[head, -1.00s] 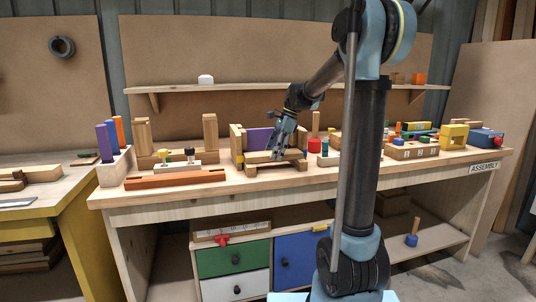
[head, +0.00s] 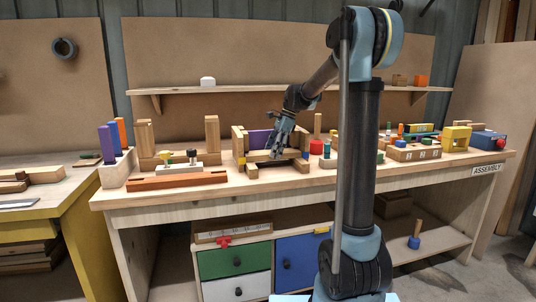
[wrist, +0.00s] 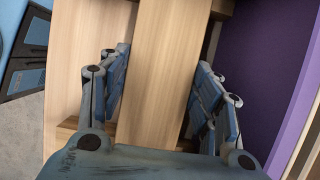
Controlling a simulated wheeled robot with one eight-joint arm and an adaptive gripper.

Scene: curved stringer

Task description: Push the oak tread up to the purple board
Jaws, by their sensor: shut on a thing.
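The oak tread (wrist: 167,70) is a pale wooden board between my gripper's two fingers (wrist: 160,100) in the wrist view. My gripper is shut on it, one finger along each long side. In the head view my gripper (head: 274,152) reaches down onto the tread (head: 288,157) in a wooden frame on the bench. The purple board (wrist: 252,70) stands to the right of the tread in the wrist view, with a narrow gap showing between them. In the head view the purple board (head: 260,138) stands upright behind the tread, partly hidden by my gripper.
Another pale wooden board (wrist: 85,70) lies left of the tread in the wrist view. Wooden posts (head: 239,145) flank the frame. A reddish-brown bar (head: 178,181) lies at the front left of the bench (head: 330,182).

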